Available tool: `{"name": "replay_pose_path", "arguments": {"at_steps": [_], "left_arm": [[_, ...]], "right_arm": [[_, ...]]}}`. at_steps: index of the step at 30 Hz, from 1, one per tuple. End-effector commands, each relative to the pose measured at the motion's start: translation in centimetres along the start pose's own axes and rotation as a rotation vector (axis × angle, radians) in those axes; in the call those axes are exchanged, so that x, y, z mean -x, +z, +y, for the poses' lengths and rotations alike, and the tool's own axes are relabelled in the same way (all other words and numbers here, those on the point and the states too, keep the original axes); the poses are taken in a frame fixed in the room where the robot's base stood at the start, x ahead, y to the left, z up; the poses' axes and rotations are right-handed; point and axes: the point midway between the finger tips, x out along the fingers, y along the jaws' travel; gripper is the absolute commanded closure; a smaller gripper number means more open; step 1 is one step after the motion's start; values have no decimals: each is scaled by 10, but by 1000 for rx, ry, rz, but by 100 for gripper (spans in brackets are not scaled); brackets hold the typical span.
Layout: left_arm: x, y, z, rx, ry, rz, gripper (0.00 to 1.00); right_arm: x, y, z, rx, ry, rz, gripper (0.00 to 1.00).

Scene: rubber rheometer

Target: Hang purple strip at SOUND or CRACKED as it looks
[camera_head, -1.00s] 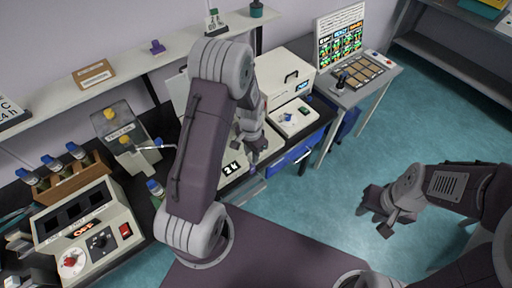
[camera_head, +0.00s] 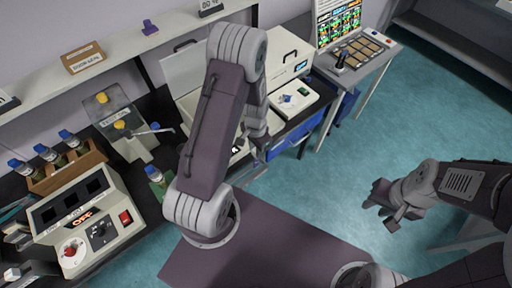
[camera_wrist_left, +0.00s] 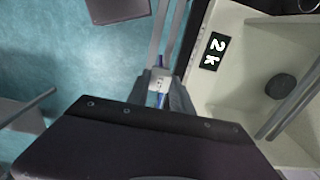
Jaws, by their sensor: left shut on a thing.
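My left gripper (camera_wrist_left: 160,98) is shut on a small pale piece (camera_wrist_left: 160,82) with a blue-purple part, seen between the fingertips in the left wrist view. I take it for the purple strip, but its surface is too small to judge as sound or cracked. In the head view my left gripper (camera_head: 260,148) is beside the front of the bench, mostly hidden by its own arm. My right gripper (camera_head: 384,208) is over the floor at the right, its fingers apart and empty. No SOUND or CRACKED sign can be read.
A white box (camera_head: 285,62), a small white tray (camera_head: 292,98) and a control panel (camera_head: 352,55) stand beyond. An instrument (camera_head: 85,225) and bottles fill the left bench. The floor (camera_head: 335,175) is clear.

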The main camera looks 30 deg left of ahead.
Motion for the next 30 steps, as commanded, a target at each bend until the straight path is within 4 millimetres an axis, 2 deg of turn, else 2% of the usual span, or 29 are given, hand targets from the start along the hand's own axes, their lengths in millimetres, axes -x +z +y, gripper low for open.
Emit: {"name": "replay_pose_path", "arguments": {"at_steps": [24,30], "left_arm": [[3,-1,0,0,0,0,100],[-3,-1,0,0,0,-1,100]], "right_arm": [[4,-1,0,0,0,1,67],[0,0,0,0,0,1,67]]}}
